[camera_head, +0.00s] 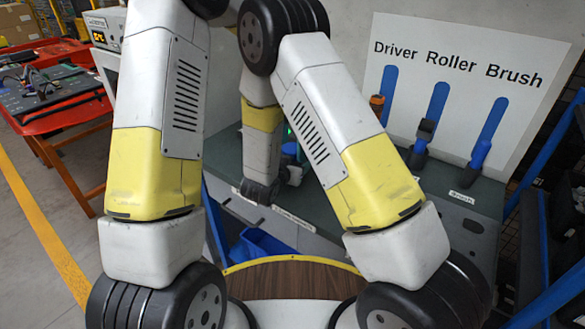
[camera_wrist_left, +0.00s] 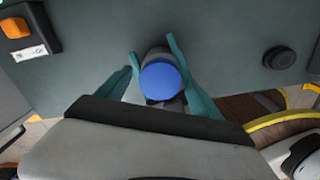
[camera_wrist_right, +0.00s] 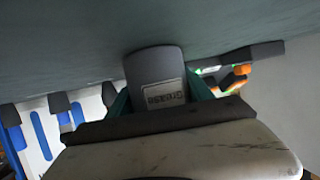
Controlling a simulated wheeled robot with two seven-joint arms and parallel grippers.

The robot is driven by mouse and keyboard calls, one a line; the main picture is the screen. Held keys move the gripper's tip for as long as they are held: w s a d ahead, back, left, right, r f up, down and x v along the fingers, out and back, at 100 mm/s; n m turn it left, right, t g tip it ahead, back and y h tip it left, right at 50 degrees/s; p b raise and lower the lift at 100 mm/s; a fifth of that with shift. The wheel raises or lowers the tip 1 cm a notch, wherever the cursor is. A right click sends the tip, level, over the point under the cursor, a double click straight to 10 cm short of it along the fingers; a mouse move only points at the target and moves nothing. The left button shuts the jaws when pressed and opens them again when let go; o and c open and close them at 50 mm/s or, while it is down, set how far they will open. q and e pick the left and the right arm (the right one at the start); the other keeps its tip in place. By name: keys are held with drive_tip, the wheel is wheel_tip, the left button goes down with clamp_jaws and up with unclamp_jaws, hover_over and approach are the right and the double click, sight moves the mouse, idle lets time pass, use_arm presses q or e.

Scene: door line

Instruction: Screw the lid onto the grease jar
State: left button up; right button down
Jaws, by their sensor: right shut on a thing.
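The grease jar (camera_wrist_right: 152,62) is dark grey with a pale label and stands on the bench in the right wrist view. My right gripper (camera_wrist_right: 158,88) is shut on it, one teal finger on each side. A round blue lid (camera_wrist_left: 160,80) sits at the end of the grey jar body in the left wrist view. My left gripper (camera_wrist_left: 152,62) is around the lid with its teal fingers spread, one on each side. The lid's seating and thread are hidden. In the head view my arms cover most of the work spot.
A black round disc (camera_wrist_left: 279,58) and an orange switch box (camera_wrist_left: 30,30) are on the bench. A board (camera_head: 460,70) reading Driver, Roller, Brush stands behind several tool holders at right. A red table (camera_head: 60,118) stands at far left.

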use_arm(q)
drive_tip(key=shift+r, duration=0.1)
drive_tip(key=shift+r, duration=2.15)
drive_tip(key=shift+c, duration=0.3)
wheel_tip(320, 180, up, 4)
drive_tip(key=shift+f, duration=0.25)
drive_tip(key=shift+f, duration=4)
